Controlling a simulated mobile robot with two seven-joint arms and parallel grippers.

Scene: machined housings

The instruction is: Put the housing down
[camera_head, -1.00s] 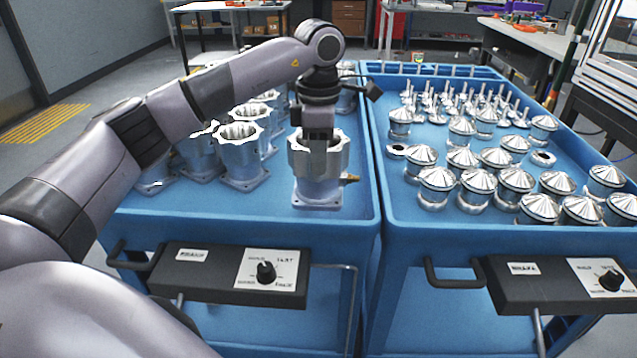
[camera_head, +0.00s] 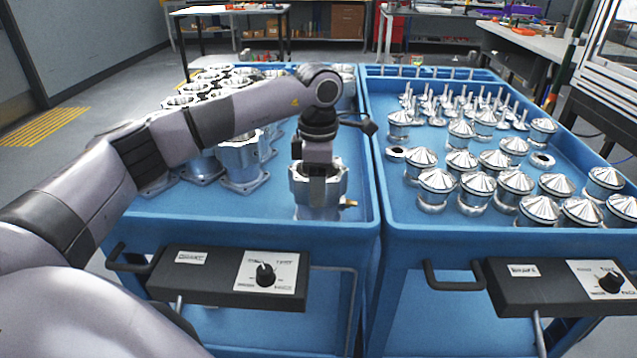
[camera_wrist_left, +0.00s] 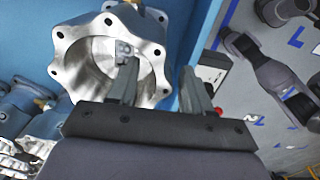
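The housing (camera_head: 318,190) is a silvery machined part with a lobed top flange and a small brass fitting on its side. It stands upright at the front right of the left blue cart, its base partly hidden by the cart's front rim. My left gripper (camera_head: 318,168) is over its top. In the left wrist view, the gripper (camera_wrist_left: 158,68) is open around the wall of the housing (camera_wrist_left: 78,48): one finger is over the bore, the other is outside, with a gap beside the rim. My right gripper is not in view.
Several similar housings (camera_head: 242,160) stand behind and left on the left cart (camera_head: 240,212). The right cart (camera_head: 460,232) holds several domed metal parts (camera_head: 437,188) and small pins. A clear blue strip lies left of the housing.

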